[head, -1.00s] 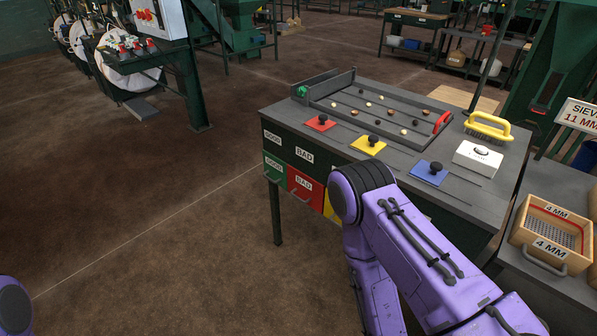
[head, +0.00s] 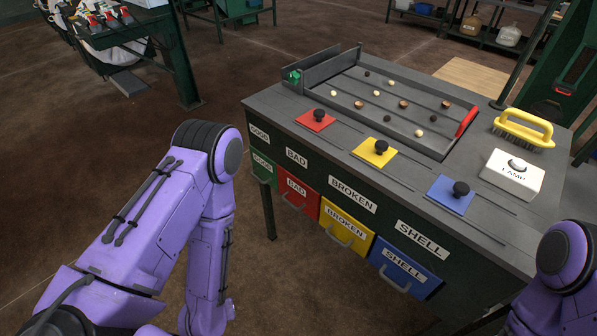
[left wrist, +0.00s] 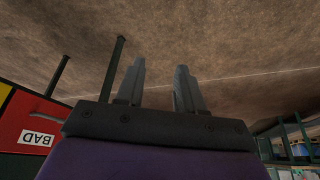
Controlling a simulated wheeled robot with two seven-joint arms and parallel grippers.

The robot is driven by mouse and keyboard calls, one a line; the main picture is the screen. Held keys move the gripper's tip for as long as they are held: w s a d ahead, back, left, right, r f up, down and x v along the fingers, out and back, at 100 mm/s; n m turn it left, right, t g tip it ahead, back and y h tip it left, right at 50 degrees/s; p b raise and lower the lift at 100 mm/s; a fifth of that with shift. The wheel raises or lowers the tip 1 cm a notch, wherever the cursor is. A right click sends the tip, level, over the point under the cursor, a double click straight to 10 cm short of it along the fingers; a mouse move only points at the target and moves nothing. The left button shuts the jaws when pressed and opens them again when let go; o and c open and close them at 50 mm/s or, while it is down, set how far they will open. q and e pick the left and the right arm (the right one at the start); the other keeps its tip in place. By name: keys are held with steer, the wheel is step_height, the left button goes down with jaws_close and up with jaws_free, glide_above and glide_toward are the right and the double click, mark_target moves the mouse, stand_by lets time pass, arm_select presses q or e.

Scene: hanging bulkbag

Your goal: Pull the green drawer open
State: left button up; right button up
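The green drawer (head: 263,168), labelled GOOD, is the leftmost of the coloured drawers in the front of the dark green sorting table. It looks closed, and my left arm stands just left of it. My left gripper (left wrist: 159,82) shows in the left wrist view with its two fingers apart and nothing between them. It points over the brown floor, and the red BAD drawer shows at the left of that view. The green drawer cannot be made out there. In the head view my left gripper is hidden or out of frame. Of my right arm only a link shows; its gripper is out of view.
The red drawer (head: 297,193), yellow drawer (head: 344,227) and blue drawer (head: 403,268) are closed beside it.

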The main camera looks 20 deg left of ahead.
arm_select(q)
steer(key=w+f+n+t+h+b, duration=0.1)
steer(key=w+f+n+t+b, duration=0.2)
steer(key=w, duration=0.5)
steer(key=w+f+n+t+h+b, duration=0.1)
steer(key=w+f+b, duration=0.2)
steer(key=w+b, duration=0.35)
steer(key=w+a+r+n+t+b, duration=0.35)
steer(key=w+a, duration=0.25)
steer(key=w, duration=0.4)
steer(key=w+a+r+n+t+b, duration=0.2)
steer(key=w+a+r+t+b, duration=0.3)
steer(key=w, duration=0.4)
steer(key=w+f+b, duration=0.2)
steer(key=w, duration=0.8)
steer(key=shift+a+f+h, duration=0.2)
steer(key=shift+a+h, duration=0.1)
steer(key=shift+a, duration=0.25)
jaws_close()
arm_select(e)
step_height(320, 180, down, 22)
steer(key=shift+r, duration=0.2)
